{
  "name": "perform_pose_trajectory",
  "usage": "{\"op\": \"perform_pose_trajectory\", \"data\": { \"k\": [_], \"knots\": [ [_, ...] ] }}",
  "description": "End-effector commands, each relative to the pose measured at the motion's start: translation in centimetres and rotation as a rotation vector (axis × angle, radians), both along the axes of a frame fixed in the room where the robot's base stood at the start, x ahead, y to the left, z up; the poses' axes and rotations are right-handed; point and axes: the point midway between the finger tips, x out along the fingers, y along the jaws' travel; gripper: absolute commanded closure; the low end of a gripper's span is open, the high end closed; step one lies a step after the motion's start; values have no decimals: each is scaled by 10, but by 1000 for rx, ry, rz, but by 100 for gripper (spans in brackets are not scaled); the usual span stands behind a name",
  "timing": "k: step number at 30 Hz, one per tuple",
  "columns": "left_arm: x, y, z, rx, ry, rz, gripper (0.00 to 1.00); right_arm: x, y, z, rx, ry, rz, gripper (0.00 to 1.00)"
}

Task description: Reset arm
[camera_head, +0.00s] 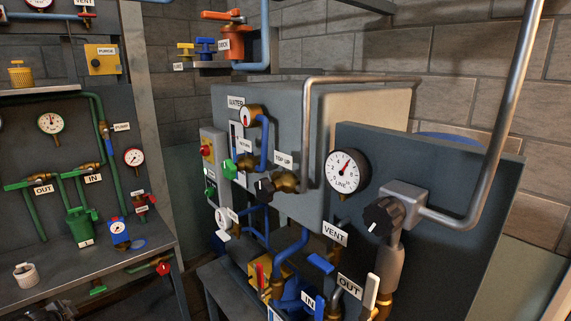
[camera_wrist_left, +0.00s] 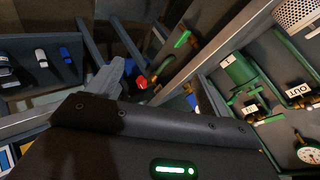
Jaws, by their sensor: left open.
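My left gripper (camera_wrist_left: 160,82) shows in the left wrist view as a dark body with a lit green strip and a grey finger at its far edge. It is open, and I see nothing held in it. Neither of my grippers shows in the head view. Beyond the left gripper, the wrist view shows a red knob (camera_wrist_left: 141,82) and a green cylinder (camera_wrist_left: 240,72) on a panel. I cannot tell the distance to them.
At left stands a bench (camera_head: 70,285) with green pipework, gauges and a white knob (camera_head: 26,275). Brick walls close the back.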

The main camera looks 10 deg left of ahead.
Motion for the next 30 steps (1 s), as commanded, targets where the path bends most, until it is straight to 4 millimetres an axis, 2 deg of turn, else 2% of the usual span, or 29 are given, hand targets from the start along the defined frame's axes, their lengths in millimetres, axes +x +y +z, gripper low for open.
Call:
{"op": "perform_pose_trajectory", "data": {
  "k": [1,3,7,12,17,18,20,23,26,29,30],
  "knots": [
    [-36,14,-25,24,54,31,20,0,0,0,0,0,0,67],
    [-84,32,-52,63,118,71,20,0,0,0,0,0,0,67],
    [-176,64,-87,146,236,136,20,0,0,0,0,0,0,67],
    [-282,98,-105,250,370,193,20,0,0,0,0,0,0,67],
    [-370,123,-104,342,481,229,20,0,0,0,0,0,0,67],
    [-386,122,-109,348,499,234,20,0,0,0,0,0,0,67],
    [-386,91,-141,289,494,234,20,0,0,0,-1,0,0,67],
    [-398,49,-181,215,504,238,20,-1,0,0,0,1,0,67],
    [-411,-2,-223,133,514,242,20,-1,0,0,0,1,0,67],
    [-425,-64,-266,39,526,246,20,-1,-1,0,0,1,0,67],
    [-430,-92,-282,-2,531,248,20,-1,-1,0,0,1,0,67]
  ]
}}
